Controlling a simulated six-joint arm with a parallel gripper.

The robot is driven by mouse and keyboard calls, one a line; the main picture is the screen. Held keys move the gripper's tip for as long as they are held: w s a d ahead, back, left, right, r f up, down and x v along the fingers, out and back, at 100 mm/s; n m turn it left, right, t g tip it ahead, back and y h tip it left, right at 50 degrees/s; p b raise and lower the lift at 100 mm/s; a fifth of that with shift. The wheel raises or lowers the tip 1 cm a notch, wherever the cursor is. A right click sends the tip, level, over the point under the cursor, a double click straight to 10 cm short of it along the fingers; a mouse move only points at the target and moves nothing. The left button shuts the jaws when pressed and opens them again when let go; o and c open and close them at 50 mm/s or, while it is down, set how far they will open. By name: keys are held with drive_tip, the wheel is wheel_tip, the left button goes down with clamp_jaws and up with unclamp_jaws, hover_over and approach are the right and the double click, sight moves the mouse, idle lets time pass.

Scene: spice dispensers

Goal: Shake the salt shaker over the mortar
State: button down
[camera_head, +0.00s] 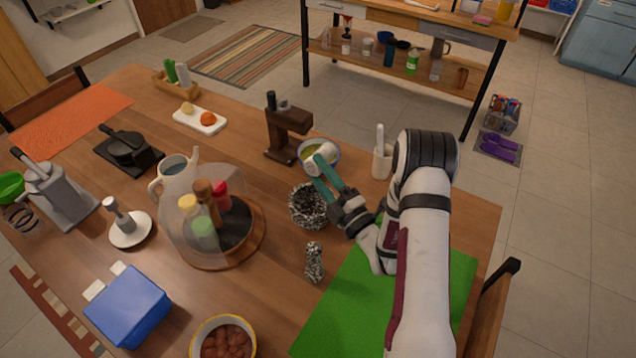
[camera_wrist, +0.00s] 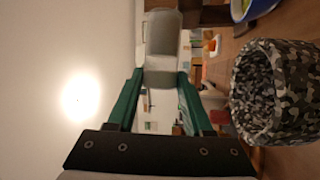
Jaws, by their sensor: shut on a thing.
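My gripper (camera_head: 321,173) is shut on a white and grey salt shaker (camera_head: 317,166), its green fingers on either side of it. The shaker also shows between the fingers in the wrist view (camera_wrist: 162,48). It lies roughly on its side in the air, its far end pointing away from my gripper. The mortar (camera_head: 308,208), a black-and-white patterned bowl, stands on the table just below and in front of the shaker in the head view. It fills the right of the wrist view (camera_wrist: 275,95). Its inside is only partly seen.
A blue-rimmed bowl (camera_head: 333,164) stands right behind the shaker. A patterned pestle (camera_head: 314,265) stands in front of the mortar. A brown grinder-like stand (camera_head: 283,135) is behind left, a glass-domed spice tray (camera_head: 238,258) left. A white utensil holder (camera_head: 381,163) stands right.

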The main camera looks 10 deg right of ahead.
drive_tip(key=m, duration=0.1)
drive_tip(key=r+m+g+h, duration=0.1)
drive_tip(key=m, duration=0.1)
drive_tip(key=shift+s+a+r, duration=0.1)
drive_tip(key=shift+s+r, duration=0.05)
wheel_tip(320, 180, up, 8)
drive_tip(key=m+g, duration=0.6)
drive_tip(key=m, duration=0.4)
drive_tip(key=shift+s+a+m+y, duration=0.25)
drive_tip(key=shift+m+y, duration=0.15)
